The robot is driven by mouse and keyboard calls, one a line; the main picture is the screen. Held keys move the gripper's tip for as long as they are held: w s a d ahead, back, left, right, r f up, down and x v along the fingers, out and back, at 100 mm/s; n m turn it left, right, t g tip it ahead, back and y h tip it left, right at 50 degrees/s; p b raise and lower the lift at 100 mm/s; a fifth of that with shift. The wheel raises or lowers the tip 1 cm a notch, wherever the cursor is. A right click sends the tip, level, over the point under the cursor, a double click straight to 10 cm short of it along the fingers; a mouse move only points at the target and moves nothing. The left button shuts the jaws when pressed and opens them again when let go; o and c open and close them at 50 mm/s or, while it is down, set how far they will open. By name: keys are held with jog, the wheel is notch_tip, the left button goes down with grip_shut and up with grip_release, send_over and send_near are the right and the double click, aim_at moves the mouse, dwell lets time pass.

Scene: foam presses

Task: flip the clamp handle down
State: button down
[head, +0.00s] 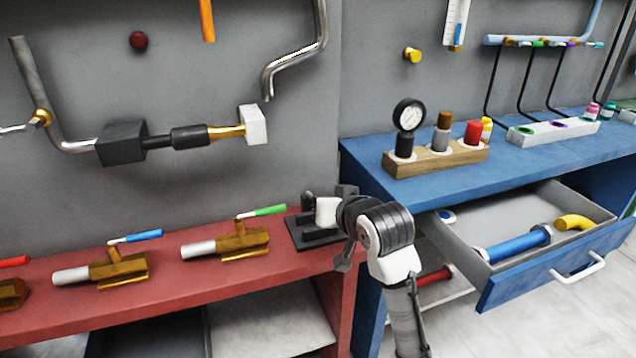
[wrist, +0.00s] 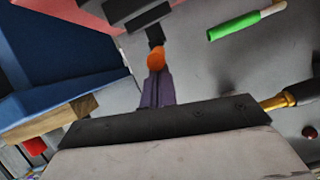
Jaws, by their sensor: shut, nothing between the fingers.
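The clamp is a dark metal piece with a flat black base (head: 318,236) at the right end of the red bench. Its dark parts also show at the top of the wrist view (wrist: 135,12). An orange rounded piece (wrist: 156,58), which looks like the handle's grip, sits on a dark stem right at the tips of my gripper (wrist: 157,82). My gripper's fingers are shut together with nothing between them. I cannot tell whether they touch the orange piece. In the head view my gripper (head: 308,203) is over the clamp, and my wrist hides much of the handle.
Valves with green (head: 268,211), blue (head: 140,236) and red handles lie along the red bench (head: 190,285), left of the clamp. A blue bench (head: 355,165) with an open drawer (head: 535,275) stands to the right. Pipes run along the grey wall behind.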

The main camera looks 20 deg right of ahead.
jog(key=shift+s+f+t+b, duration=0.2)
jog(key=shift+f+t+b, duration=0.45)
jog(key=shift+b, duration=0.45)
jog(key=shift+s+f+t+b, duration=0.2)
jog(key=shift+f+t+b, duration=0.45)
jog(key=shift+b, duration=0.45)
